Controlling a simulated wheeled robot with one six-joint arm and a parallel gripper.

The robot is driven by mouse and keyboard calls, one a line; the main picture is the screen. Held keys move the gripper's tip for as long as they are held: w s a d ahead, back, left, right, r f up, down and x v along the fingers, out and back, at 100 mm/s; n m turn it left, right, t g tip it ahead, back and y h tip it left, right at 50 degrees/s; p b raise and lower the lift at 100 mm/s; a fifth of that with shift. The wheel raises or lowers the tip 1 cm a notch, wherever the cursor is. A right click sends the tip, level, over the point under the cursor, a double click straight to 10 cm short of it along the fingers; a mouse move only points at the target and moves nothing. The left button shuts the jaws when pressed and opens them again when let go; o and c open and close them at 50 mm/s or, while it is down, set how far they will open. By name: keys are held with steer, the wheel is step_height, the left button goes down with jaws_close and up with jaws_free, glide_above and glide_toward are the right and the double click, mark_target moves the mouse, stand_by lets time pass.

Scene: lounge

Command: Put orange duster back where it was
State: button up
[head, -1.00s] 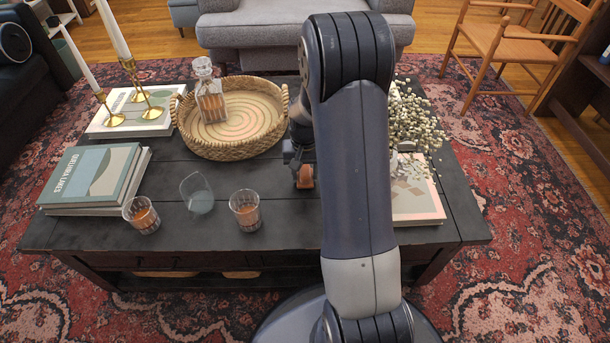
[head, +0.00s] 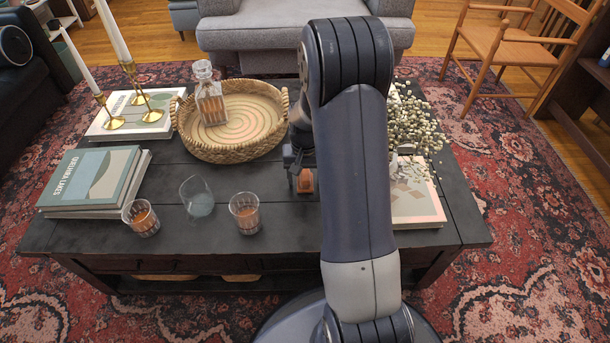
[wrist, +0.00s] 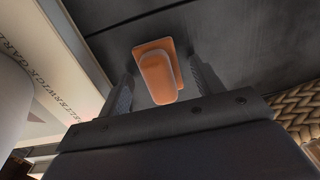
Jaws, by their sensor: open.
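The orange duster (head: 305,181) is on the dark coffee table, right of the glasses and partly hidden by my arm in the head view. In the wrist view the duster (wrist: 158,72) shows as an orange block with a rounded handle, on or just above the dark tabletop; I cannot tell its exact contact. My gripper (wrist: 160,82) is open, with one finger on each side of the duster and gaps visible between. In the head view my gripper (head: 300,165) is small and mostly hidden behind my arm.
A woven tray (head: 190,145) with a decanter (head: 210,98) sits behind left on the table (head: 280,225). A tumbler (head: 245,212) stands to the left. A book (head: 418,205) and a plant with pale blossoms (head: 415,122) are to the right.

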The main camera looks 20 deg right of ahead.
mark_target(305, 175)
step_height(305, 175, up, 12)
steer(key=p, duration=0.4)
